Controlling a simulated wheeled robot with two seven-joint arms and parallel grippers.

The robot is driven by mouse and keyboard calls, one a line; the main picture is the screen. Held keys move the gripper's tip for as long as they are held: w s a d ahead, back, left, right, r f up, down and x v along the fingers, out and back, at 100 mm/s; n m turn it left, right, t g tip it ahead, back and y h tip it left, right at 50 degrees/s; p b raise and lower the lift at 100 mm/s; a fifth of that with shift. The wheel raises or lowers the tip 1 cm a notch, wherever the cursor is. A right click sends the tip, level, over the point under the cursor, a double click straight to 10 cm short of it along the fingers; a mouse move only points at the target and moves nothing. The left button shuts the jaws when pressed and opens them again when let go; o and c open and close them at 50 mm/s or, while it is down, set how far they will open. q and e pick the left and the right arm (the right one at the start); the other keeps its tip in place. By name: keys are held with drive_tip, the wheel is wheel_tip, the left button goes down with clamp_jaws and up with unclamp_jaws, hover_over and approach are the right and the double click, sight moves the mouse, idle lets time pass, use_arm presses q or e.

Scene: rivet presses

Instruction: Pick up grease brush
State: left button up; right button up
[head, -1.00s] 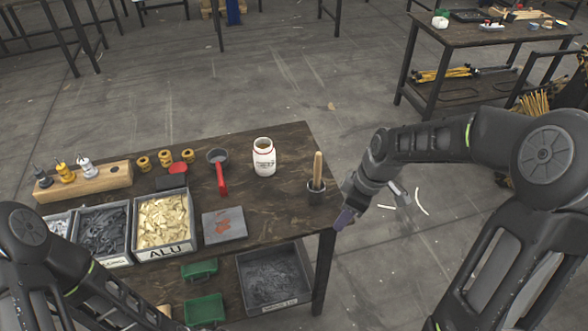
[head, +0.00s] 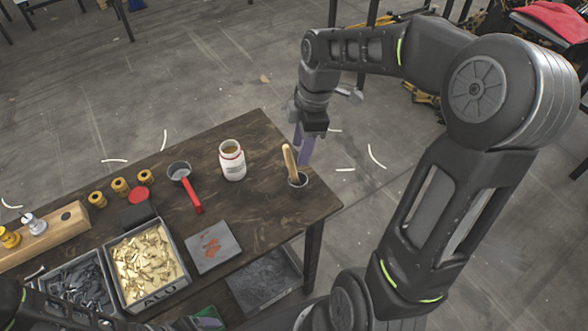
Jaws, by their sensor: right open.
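A white jar (head: 232,161) and a small pan with a red handle (head: 192,195) stand left of the cup. A grey plate (head: 212,248) and a bin of yellow pieces (head: 148,265) lie nearer. The wooden table's edge (head: 325,213) is just right of the cup.

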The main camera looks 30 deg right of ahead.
sight(295, 170)
drive_tip(key=shift+f, duration=0.15)
drive_tip(key=shift+w+a+f, duration=0.1)
drive_tip(key=shift+a+f, duration=0.05)
drive_tip(key=shift+f, duration=0.45)
drive_tip(key=shift+w+a+f, duration=0.1)
drive_tip(key=shift+f, duration=0.5)
drive_tip(key=shift+s+f+p, duration=0.1)
drive_tip(key=shift+f+p, duration=0.2)
drive_tip(key=shift+p, duration=0.05)
drive_tip(key=f, duration=0.3)
drive_tip(key=f+p, duration=0.1)
drive_tip(key=shift+a+f, duration=0.3)
drive_tip(key=shift+a, duration=0.05)
drive_tip(key=shift+c, duration=0.3)
clamp_jaws()
